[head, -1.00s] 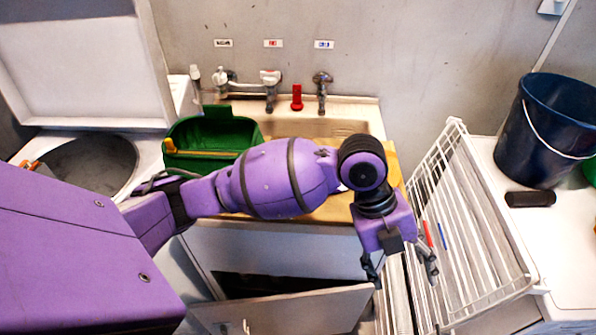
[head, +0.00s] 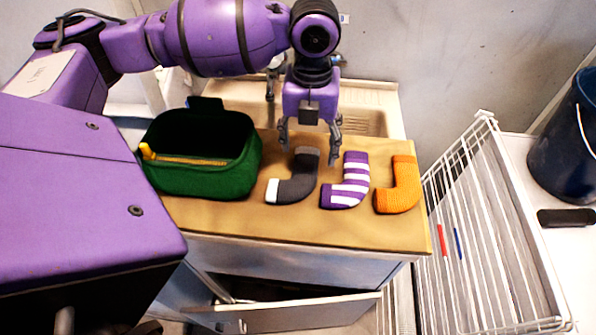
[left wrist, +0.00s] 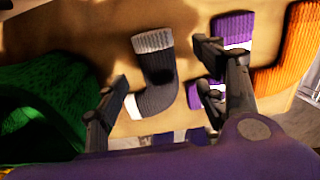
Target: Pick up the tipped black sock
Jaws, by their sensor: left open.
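The black sock, dark grey with a white tip (head: 298,178), lies flat on the wooden board (head: 240,222), left of a purple-and-white striped sock (head: 347,182) and an orange sock (head: 400,186). My left gripper (head: 309,147) is open and empty, pointing down over the dark sock's upper end. In the left wrist view the dark sock (left wrist: 155,78) shows between the two open fingers (left wrist: 165,95), with a light band at each end. The right finger covers part of the striped sock there. My right gripper is not in view.
A sink (head: 365,118) is behind the board. A white wire rack (head: 480,220) and a dark blue bucket (head: 565,145) are at the right. A cabinet door (head: 290,312) hangs open below.

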